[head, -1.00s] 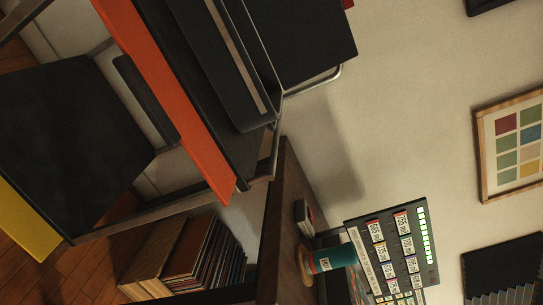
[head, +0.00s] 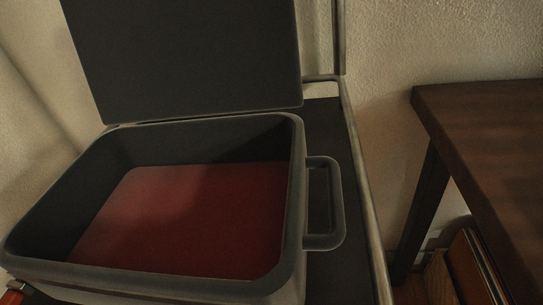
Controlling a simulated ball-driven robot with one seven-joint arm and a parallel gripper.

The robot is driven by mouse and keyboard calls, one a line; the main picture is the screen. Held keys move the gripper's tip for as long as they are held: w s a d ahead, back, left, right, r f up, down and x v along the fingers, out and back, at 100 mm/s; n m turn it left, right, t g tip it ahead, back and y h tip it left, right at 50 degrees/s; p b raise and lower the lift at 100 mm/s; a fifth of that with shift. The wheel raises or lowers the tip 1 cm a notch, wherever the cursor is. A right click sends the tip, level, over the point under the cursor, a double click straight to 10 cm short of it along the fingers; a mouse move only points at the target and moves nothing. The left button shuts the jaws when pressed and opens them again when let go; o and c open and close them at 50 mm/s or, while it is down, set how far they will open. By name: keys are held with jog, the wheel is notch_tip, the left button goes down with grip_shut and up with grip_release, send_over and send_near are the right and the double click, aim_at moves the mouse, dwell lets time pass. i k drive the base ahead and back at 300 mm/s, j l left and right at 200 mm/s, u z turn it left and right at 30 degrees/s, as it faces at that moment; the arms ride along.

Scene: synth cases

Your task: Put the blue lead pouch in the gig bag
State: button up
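An open dark grey case with a red-lined floor, which looks like the gig bag (head: 296,190), fills the left half of the head view. Its lid (head: 190,60) stands up at the back and a handle (head: 335,205) sticks out on its right side. The visible part of its inside is bare red lining; the near inner side is partly hidden by the front rim. I see no blue lead pouch in this view. My gripper is not in view, so I cannot tell what it holds.
The case stands on a dark shelf (head: 337,272) with a metal rail (head: 362,180) along its right side. A brown wooden table (head: 490,130) stands at the right, with upright flat items (head: 470,265) below it. A pale wall (head: 410,50) is behind.

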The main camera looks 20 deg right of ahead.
aim_at(198, 240)
jog(key=i, duration=0.9)
